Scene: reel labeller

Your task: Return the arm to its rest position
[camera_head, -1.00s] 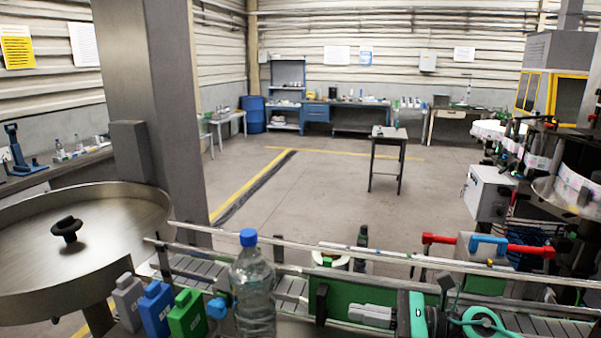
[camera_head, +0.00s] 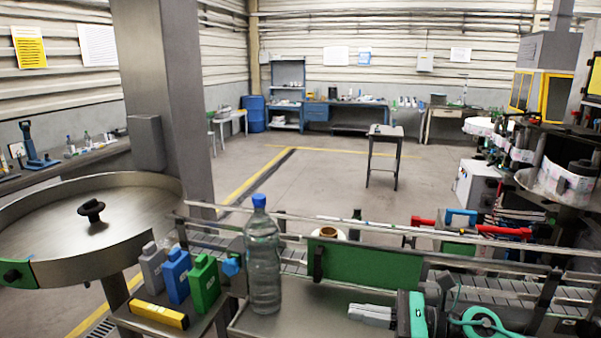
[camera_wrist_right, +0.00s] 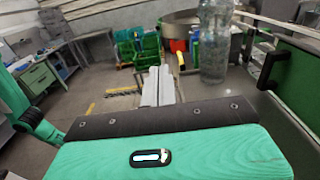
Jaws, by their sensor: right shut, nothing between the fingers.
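My right gripper (camera_head: 368,315) shows at the bottom of the head view, its grey fingers together and pointing left, with nothing between them. In the right wrist view its closed fingers (camera_wrist_right: 157,86) point away from the green-teal gripper body. The fingers are apart from the clear bottle with a blue cap (camera_head: 263,262), which stands upright to their left on a metal surface. The bottle also shows in the right wrist view (camera_wrist_right: 214,42), right of the fingers. My left gripper is in neither view.
A conveyor with rails (camera_head: 470,255) runs behind the gripper, with a green panel (camera_head: 370,265) close by. Grey, blue and green containers (camera_head: 178,276) and a yellow level (camera_head: 158,315) are left of the bottle. A round metal table (camera_head: 130,215) stands at the left. The label reel machine (camera_head: 565,185) is at the right.

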